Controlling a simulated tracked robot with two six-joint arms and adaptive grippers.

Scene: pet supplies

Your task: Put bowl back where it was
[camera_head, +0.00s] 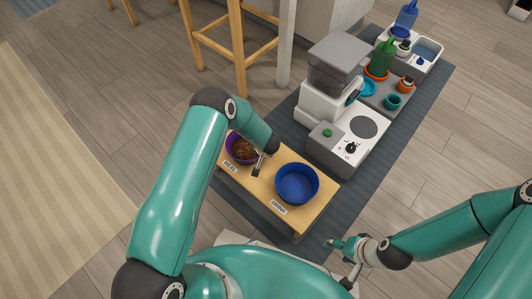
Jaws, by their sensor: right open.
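A purple bowl (231,151) filled with brown food stands at the "MEAL" end of a low wooden stand (256,190). A blue bowl (297,184), which looks empty, stands at the "DRINK" end. My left gripper (258,166) is beside the purple bowl's right side, between the two bowls. Its wrist hides part of that bowl, and I cannot tell whether the fingers touch the rim or are shut. My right gripper (332,243) is open and empty, low by the stand's right front corner, apart from both bowls.
A white and grey machine with a hopper (335,68) and a control panel with a round plate (363,126) stand behind the stand on a dark mat (410,125). Farther back are pots, bottles and a sink (427,50). A wooden stool (240,45) stands at the back.

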